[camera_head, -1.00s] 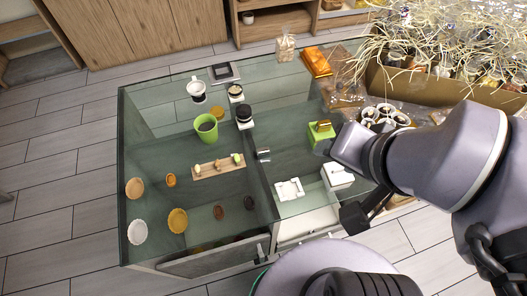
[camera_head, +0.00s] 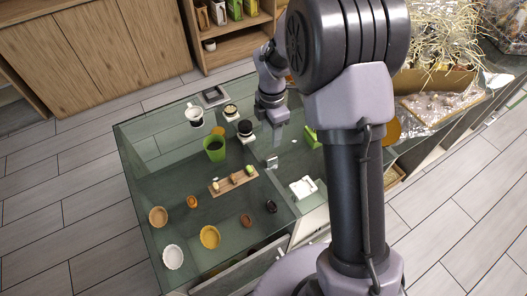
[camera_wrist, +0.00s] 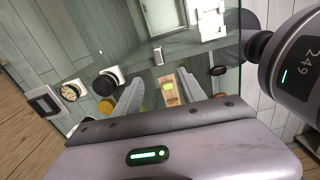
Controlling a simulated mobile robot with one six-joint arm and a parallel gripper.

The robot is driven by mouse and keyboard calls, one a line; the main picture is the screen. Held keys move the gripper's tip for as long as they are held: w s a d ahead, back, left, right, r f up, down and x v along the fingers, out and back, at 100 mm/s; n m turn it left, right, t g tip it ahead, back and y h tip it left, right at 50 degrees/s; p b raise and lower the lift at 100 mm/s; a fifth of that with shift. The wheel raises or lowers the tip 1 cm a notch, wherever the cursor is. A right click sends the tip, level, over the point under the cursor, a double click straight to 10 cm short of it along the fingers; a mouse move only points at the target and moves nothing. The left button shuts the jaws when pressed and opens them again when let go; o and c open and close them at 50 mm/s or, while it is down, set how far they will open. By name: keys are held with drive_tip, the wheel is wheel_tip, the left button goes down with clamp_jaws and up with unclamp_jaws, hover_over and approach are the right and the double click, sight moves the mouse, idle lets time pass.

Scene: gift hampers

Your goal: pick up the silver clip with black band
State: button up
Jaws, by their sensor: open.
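The silver clip with black band (camera_head: 272,162) appears as a small silver piece on the glass table, right of the wooden board. It also shows in the wrist view (camera_wrist: 158,56), small and ahead of the fingers. My gripper (camera_head: 277,135) hangs over the table just behind the clip in the head view, apart from it. In the wrist view my gripper (camera_wrist: 160,88) is open, and nothing is held between the fingers. The clip's black band is too small to make out.
A wooden board (camera_head: 214,189) with small items lies left of the clip, near a green cup (camera_head: 214,148). A black-topped jar (camera_head: 245,129) stands close to my gripper's left. Small bowls stand at the front left.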

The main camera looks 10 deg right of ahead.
drive_tip(key=b, duration=0.3)
approach(271, 157)
wheel_tip(271, 157, down, 5)
drive_tip(key=shift+s+a+f, duration=0.1)
drive_tip(key=shift+s+a, duration=0.05)
drive_tip(key=f+b, duration=0.1)
drive_tip(key=f, duration=0.1)
drive_tip(key=f+b, duration=0.2)
drive_tip(key=f, duration=0.1)
drive_tip(key=shift+d+f, duration=0.25)
drive_tip(key=shift+f, duration=0.05)
drive_tip(key=shift+r, duration=0.15)
clamp_jaws()
